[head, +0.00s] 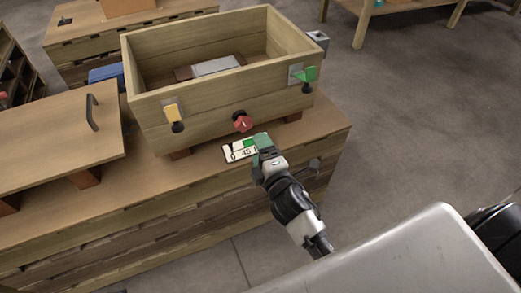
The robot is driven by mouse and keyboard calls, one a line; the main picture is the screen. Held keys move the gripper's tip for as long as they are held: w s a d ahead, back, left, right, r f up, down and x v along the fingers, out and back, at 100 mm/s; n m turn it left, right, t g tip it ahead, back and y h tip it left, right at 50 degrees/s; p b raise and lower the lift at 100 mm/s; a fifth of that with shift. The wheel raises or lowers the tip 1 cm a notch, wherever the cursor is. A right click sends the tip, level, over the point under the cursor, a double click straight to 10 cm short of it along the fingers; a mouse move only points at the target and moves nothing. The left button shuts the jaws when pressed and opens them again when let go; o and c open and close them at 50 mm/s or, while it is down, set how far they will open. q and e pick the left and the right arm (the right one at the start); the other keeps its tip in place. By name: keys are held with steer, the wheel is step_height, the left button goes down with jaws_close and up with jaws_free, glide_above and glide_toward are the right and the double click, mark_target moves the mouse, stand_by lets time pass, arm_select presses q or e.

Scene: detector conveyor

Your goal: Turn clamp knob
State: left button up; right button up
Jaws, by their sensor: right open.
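A red knob (243,123) sits low on the middle of the front wall of an open wooden box (215,108). A yellow part (172,110) with a black knob (178,127) is on the left of that wall, and a green part (307,74) with a black knob (306,88) is near its right corner. My right gripper (260,144) is open in front of the box, just below and right of the red knob and apart from it. It partly covers a white card (238,151) with printed marks. My left gripper is out of view.
The box stands raised on blocks on a wooden bench (203,168). A wooden lid with a dark handle (92,112) lies to the left. Inside the box is a grey slab (216,65). Open floor lies to the right.

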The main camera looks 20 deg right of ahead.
mark_target(246, 129)
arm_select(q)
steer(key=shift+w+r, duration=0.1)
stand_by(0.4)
arm_select(e)
steer(key=w+m+b, duration=0.1)
steer(key=m, duration=0.3)
steer(key=w+m+b, duration=0.1)
steer(key=w+m, duration=0.1)
steer(key=m, duration=0.3)
steer(key=w+m, duration=0.1)
steer(key=m, duration=0.4)
steer(key=shift+w+a+f+b, duration=0.15)
steer(key=shift+f+b, duration=0.2)
steer(key=shift+b, duration=0.05)
steer(key=w+b, duration=0.1)
steer(key=w, duration=0.4)
steer(key=shift+w+a, duration=0.1)
steer(key=shift+w, duration=0.1)
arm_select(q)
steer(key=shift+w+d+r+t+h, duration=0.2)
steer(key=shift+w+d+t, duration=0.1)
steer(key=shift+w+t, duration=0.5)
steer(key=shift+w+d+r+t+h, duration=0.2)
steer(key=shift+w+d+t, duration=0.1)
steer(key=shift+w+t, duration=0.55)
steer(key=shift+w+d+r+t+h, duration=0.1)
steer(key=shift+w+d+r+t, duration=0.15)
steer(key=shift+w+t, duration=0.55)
arm_select(e)
steer(key=shift+w, duration=0.5)
